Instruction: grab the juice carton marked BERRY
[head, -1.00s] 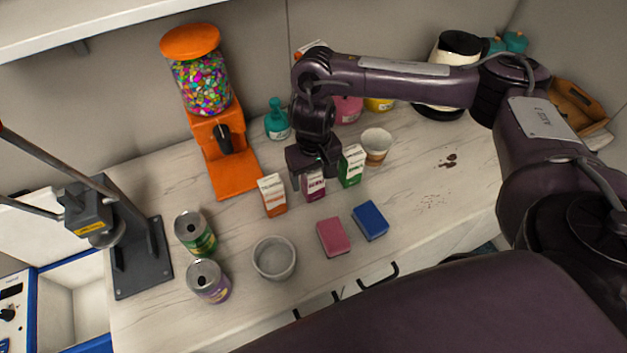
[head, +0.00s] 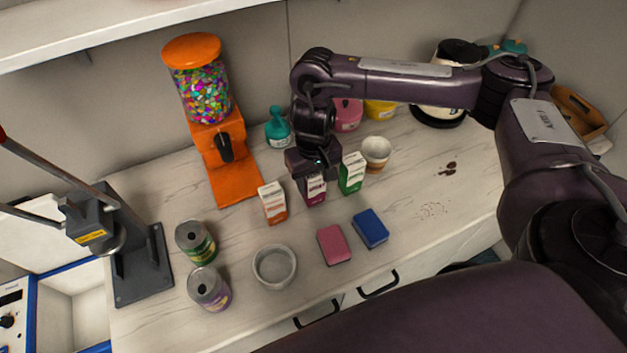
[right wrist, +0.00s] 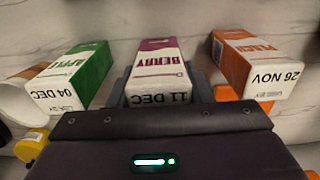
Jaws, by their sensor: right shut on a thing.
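The juice carton marked BERRY (right wrist: 160,72) is white and magenta and stands between my right gripper's fingers in the right wrist view. In the head view the BERRY carton (head: 315,190) is partly hidden under my right gripper (head: 314,180), which is shut on it from above. A green carton marked APPLE (right wrist: 78,75) stands to its left in the wrist view, and an orange carton marked PEACH (right wrist: 250,66) to its right. In the head view the orange carton (head: 273,203) is left of the gripper and the green carton (head: 351,173) right. My left gripper does not show.
A paper cup (head: 376,152) stands right of the green carton. An orange candy dispenser (head: 235,180), a teal bottle (head: 277,127) and a pink container (head: 348,115) are behind. A bowl (head: 274,268), a pink sponge (head: 334,245), a blue sponge (head: 370,228) and two cans (head: 196,242) lie in front.

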